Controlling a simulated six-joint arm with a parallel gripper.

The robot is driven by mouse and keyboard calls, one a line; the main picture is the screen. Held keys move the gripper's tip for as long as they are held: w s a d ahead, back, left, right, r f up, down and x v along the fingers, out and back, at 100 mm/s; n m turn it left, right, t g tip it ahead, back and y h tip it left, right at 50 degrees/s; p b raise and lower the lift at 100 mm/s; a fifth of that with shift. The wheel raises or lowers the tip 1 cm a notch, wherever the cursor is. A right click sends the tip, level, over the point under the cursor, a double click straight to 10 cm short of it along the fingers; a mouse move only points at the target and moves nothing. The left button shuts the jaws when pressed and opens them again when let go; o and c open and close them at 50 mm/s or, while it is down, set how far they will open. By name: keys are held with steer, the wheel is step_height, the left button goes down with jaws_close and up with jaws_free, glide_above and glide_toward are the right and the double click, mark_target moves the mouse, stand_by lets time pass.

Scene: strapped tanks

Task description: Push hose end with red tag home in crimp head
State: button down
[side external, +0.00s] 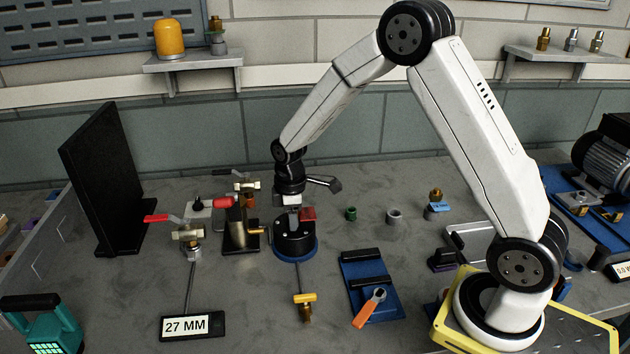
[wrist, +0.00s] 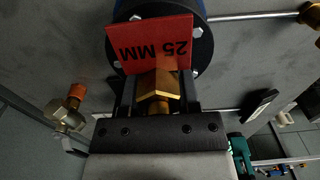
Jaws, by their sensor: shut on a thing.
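My gripper (side external: 292,206) points down above the crimp head (side external: 294,243), a black round body with a blue base ring. It is shut on the hose end, whose brass hex fitting (wrist: 160,90) shows between the dark fingers in the wrist view. The red tag (side external: 308,214) hangs at the right of the fingers, just over the crimp head; it reads 25 MM in the wrist view (wrist: 150,45). There the tag covers much of the bolted crimp head (wrist: 203,48). The fitting's tip and the crimp head's opening are hidden, so I cannot tell how deep it sits.
Valves with red handles (side external: 165,218) and a metal post (side external: 240,230) stand close on the left. A brass fitting with a yellow handle (side external: 305,303) lies in front. A blue tray (side external: 372,285) is at the right front. Small collars (side external: 394,215) stand to the right.

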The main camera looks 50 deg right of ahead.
steer(key=shift+r, duration=0.15)
steer(key=shift+r, duration=1.8)
steer(key=shift+f, duration=1.2)
stand_by(3.3)
steer(key=shift+r, duration=0.35)
steer(key=shift+r, duration=0.35)
steer(key=shift+r, duration=0.35)
steer(key=shift+r, duration=0.5)
